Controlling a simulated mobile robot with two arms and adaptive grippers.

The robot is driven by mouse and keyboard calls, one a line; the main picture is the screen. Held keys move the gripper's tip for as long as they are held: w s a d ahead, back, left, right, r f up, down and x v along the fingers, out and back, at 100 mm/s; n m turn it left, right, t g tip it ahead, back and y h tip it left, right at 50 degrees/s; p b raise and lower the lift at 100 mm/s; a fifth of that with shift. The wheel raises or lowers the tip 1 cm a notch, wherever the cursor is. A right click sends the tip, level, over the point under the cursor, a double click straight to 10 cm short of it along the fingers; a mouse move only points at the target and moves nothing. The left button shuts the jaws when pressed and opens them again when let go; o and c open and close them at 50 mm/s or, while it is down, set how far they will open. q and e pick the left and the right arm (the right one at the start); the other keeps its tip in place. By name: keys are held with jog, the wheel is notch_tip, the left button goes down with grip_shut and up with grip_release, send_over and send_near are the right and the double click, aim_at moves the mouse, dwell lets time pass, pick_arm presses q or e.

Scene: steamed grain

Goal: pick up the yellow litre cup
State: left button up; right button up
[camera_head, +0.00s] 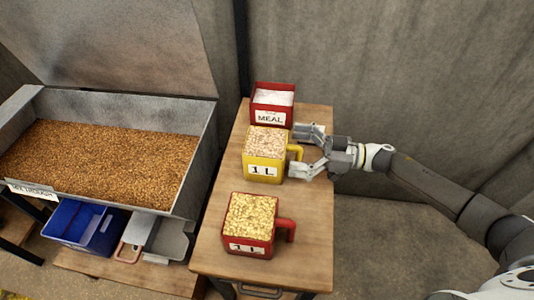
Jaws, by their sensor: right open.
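The yellow litre cup (262,172) stands upright on the wooden table, filled with pale grain, with a "1 L" label on its front. Its yellow handle is on its right side, toward my right gripper. My right gripper (299,152) is open, its fingers spread at the handle, one beyond it and one on the near side. I cannot tell whether the fingers touch the handle. My left gripper is not in view.
A red MEAL box (271,117) with white powder stands just behind the yellow cup. A red litre cup (248,245) of yellowish grain stands in front. A metal trough (200,165) of brown grain is at left, with a blue bin (62,219) below. The table's (312,250) right front is clear.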

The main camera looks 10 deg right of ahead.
aim_at(276, 146)
jog(key=p+x, duration=0.1)
jog(key=x, duration=0.4)
jog(key=shift+d, duration=0.15)
jog(key=shift+c, duration=1)
jog(key=shift+r, duration=0.1)
jog(key=c, duration=1.5)
